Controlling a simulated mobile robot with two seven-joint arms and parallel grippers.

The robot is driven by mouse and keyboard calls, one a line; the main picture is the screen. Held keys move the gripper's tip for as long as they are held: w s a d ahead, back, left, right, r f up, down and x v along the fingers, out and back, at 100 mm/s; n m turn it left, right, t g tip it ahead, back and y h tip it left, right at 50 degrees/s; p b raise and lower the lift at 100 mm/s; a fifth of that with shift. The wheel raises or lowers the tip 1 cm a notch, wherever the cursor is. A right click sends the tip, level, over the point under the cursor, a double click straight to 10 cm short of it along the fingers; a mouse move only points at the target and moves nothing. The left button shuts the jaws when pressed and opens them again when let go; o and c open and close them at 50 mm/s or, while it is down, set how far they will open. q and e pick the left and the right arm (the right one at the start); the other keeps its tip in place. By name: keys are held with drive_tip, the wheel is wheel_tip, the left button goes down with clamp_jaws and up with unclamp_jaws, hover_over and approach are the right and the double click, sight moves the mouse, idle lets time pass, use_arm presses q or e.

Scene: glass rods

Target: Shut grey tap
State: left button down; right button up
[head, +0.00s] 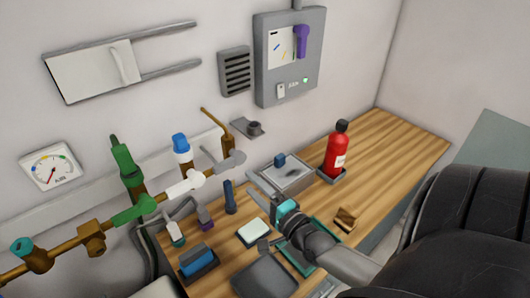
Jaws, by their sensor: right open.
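The grey tap (231,163) is at the right end of a brown pipe that runs along the wall, past the white tap (186,185) and the green tap (135,211). Its lever looks roughly in line with the pipe, though its exact angle is hard to tell. My right gripper (268,213) is open and empty, over the wooden bench to the right of and below the grey tap, apart from it. My left gripper is out of view.
A grey tray (300,186), a red bottle (337,150) and a pale block (252,232) are on the wooden bench (400,138) around my right gripper. A dark blue upright piece (229,196) stands below the grey tap. The bench's far right is clear.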

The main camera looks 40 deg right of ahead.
drive_tip(key=shift+s+a, duration=0.1)
drive_tip(key=shift+s, duration=1.95)
